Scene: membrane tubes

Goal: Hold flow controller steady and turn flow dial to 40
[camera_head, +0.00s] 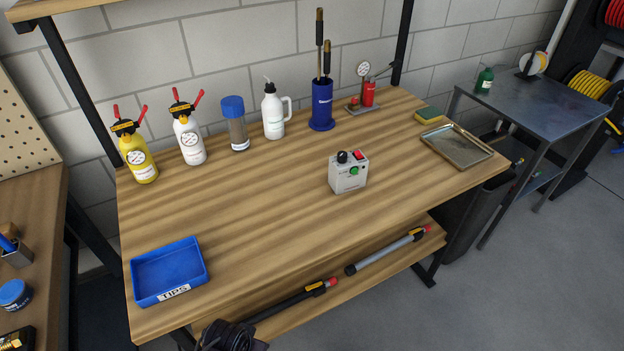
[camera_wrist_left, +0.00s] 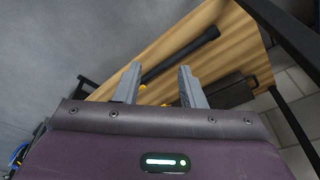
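The flow controller (camera_head: 348,177) is a small light grey box standing upright near the middle right of the wooden workbench. A black round knob (camera_head: 342,157), which looks like the flow dial, is on its top left. A red switch and a green button also show on it. The dial's numbers are too small to read. My left gripper (camera_wrist_left: 160,85) shows only in the left wrist view, with its two grey fingers apart and nothing between them. A wooden surface with a dark tube lies beyond the fingers.
Bottles and a blue holder (camera_head: 322,105) line the bench's back. A blue tray (camera_head: 168,270) sits front left, a metal tray (camera_head: 457,147) right. Two tubes (camera_head: 388,250) lie on the lower shelf. Bench around the controller is clear.

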